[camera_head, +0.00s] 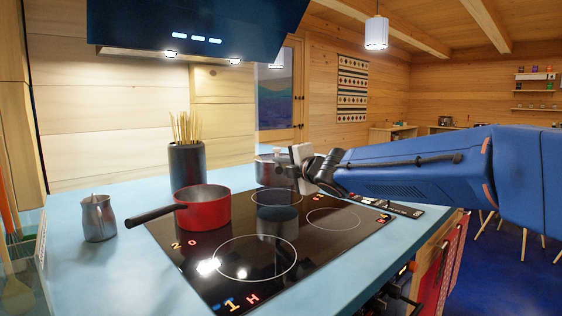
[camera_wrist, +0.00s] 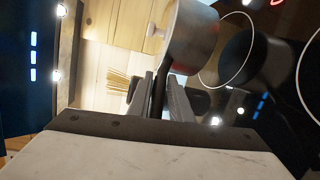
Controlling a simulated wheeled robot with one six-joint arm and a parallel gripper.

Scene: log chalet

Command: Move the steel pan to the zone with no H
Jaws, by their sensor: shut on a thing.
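The steel pan (camera_head: 270,171) hangs a little above the back of the black glass hob, its reflection below it. In the wrist view the steel pan (camera_wrist: 196,42) shows with a light knob on its lid side. My gripper (camera_head: 299,168) is shut on its dark handle, which lies between the fingers (camera_wrist: 162,92). The hob (camera_head: 215,252) has a bare front ring (camera_head: 255,258) beside a red H. The ring under the pan (camera_head: 276,205) and the right ring (camera_head: 333,219) are also bare. Marks near the right ring are too small to read.
A red saucepan (camera_head: 204,210) stands on the hob's left zone, by the marks 2 and 0, handle pointing left. A steel jug (camera_head: 97,219) and a dark pot of sticks (camera_head: 187,166) stand on the blue counter (camera_head: 130,272). A range hood (camera_head: 195,30) hangs above.

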